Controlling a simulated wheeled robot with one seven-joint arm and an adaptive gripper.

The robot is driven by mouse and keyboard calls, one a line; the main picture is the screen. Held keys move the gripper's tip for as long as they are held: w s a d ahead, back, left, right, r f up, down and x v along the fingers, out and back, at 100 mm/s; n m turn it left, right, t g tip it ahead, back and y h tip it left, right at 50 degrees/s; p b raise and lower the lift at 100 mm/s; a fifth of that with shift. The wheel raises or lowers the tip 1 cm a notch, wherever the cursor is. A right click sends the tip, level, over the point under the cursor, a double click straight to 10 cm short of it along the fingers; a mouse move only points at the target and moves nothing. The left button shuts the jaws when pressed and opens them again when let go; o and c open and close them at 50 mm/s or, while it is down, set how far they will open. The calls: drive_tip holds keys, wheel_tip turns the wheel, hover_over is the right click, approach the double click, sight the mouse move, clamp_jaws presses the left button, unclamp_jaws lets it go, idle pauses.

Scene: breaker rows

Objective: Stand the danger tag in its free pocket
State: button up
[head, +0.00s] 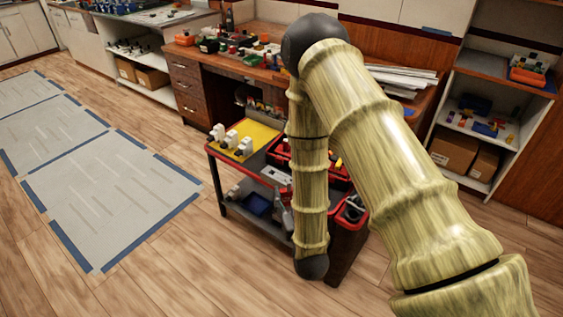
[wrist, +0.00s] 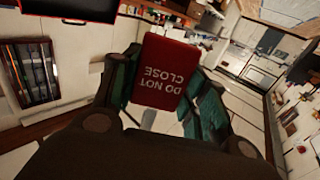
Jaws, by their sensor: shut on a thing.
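The danger tag (wrist: 165,72) is a red plate with the white words DO NOT CLOSE, upside down in the wrist view. My gripper (wrist: 160,92) is shut on it, with one dark green finger on each side. The tag sticks out beyond the fingertips and appears clear of any surface. In the head view my arm covers the middle of the picture, and I cannot make out the gripper or the tag there. I cannot pick out the tag's free pocket in either view.
A cart (head: 262,218) with red edging stands beside my arm. Its top bears several white breakers (head: 231,139) by a yellow panel (head: 257,136) and a red tray (head: 279,156). A cluttered wooden workbench (head: 258,72) is behind it. The floor at left is open.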

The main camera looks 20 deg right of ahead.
drive_tip(key=d+f+m+g+h+b, duration=0.45)
drive_tip(key=d+f+h+b, duration=0.25)
drive_tip(key=d+b, duration=0.3)
drive_tip(key=d+f+m+g+h+b, duration=0.3)
drive_tip(key=d+f+m+h+b, duration=0.4)
drive_tip(key=b, duration=0.6)
drive_tip(key=shift+n+t+y, duration=0.25)
drive_tip(key=shift+n+y, duration=0.15)
drive_tip(key=shift+n, duration=0.35)
drive_tip(key=w+d+b, duration=0.1)
drive_tip(key=w+d, duration=0.1)
drive_tip(key=w, duration=0.2)
drive_tip(key=w+d+f, duration=0.1)
drive_tip(key=w+d, duration=0.1)
drive_tip(key=w, duration=0.3)
drive_tip(key=w+d+b, duration=0.1)
drive_tip(key=w+d, duration=0.1)
drive_tip(key=w, duration=0.3)
drive_tip(key=shift+w+d+f+b, duration=0.25)
drive_tip(key=shift+f+b, duration=0.05)
drive_tip(key=shift+f, duration=0.1)
drive_tip(key=shift+f+b, duration=0.55)
drive_tip(key=shift+f, duration=1.15)
drive_tip(key=shift+f, duration=0.2)
drive_tip(key=o, duration=0.7)
